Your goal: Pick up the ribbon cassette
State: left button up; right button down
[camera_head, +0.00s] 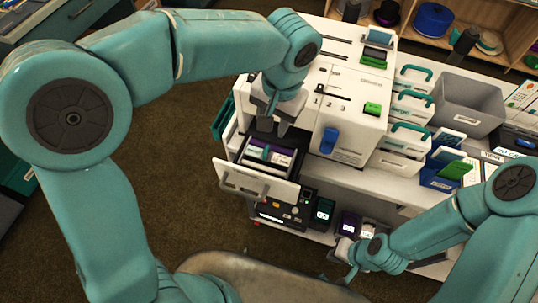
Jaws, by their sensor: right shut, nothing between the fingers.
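A dark cassette with purple edges and a teal strip, which looks like the ribbon cassette (283,160), lies in a pulled-out drawer of the white machine. The drawer has a white front (258,183) with a handle. My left gripper (275,124) hangs over the back of the drawer, pointing down, above and behind the cassette. Its two fingers look apart, with nothing seen between them. My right gripper (341,258) is low at the front, near the lower shelf, right of the drawer. It is shut and empty.
The white machine (340,85) stands on a counter, with white drawers with teal handles (408,105) and a grey bin (470,103) to the right. Small dark boxes (348,224) stand below the counter. Hats sit on a back shelf. Brown floor (170,190) is clear at left.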

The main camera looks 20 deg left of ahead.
aim_at(268, 146)
pick_arm(q)
jog(key=f, duration=0.4)
jog(key=shift+s+a+f, duration=0.1)
jog(key=shift+s+a, duration=0.1)
jog(key=shift+a, duration=0.1)
jog(key=f, duration=0.4)
jog(key=shift+w+a+p, duration=0.25)
jog(key=shift+w+p, duration=0.1)
jog(key=shift+s+f, duration=0.1)
jog(key=shift+f, duration=0.45)
grip_shut()
